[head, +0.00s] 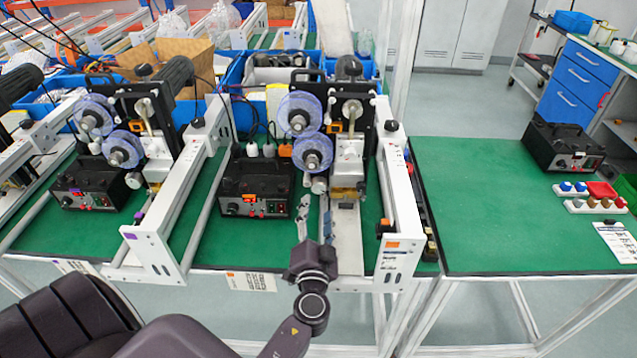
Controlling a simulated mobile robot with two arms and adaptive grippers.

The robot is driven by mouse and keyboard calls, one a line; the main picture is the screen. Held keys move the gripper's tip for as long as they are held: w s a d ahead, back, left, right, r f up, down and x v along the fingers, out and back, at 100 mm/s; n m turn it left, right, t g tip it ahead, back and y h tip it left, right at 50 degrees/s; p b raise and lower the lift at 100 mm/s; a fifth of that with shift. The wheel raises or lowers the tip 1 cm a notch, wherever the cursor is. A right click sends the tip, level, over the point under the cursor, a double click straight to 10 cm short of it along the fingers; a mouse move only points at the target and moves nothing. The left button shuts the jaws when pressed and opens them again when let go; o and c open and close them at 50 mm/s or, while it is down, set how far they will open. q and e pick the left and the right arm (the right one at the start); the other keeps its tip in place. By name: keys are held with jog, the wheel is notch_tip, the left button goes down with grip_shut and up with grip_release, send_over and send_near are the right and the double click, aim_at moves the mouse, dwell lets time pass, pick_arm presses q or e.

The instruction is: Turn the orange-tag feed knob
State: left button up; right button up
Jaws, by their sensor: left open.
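A black control box (256,184) with an orange tag (249,198) stands on the green bench at the centre. A small dark knob (232,209) sits at the left of its front panel. The coder (345,135) beside it also has orange marks, one on its white side frame (401,215). My left gripper (314,213) is in front of this coder, just right of the control box. Its fingers are apart with nothing between them, and it is clear of the small knob. My right gripper is not in view.
A second coder (150,120) with a purple-marked frame and its own control box (90,184) stands at the left. The green table (470,215) at the right is mostly clear. Another black box (563,147) and trays of small coloured knobs lie at its far side.

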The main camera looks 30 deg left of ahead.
aim_at(318, 190)
pick_arm(q)
jog(key=p+x, duration=0.1)
jog(key=x, duration=0.2)
jog(key=p+x, duration=0.1)
jog(key=x, duration=0.3)
jog(key=shift+r, duration=0.2)
jog(key=shift+c, duration=0.4)
jog(key=c, duration=1)
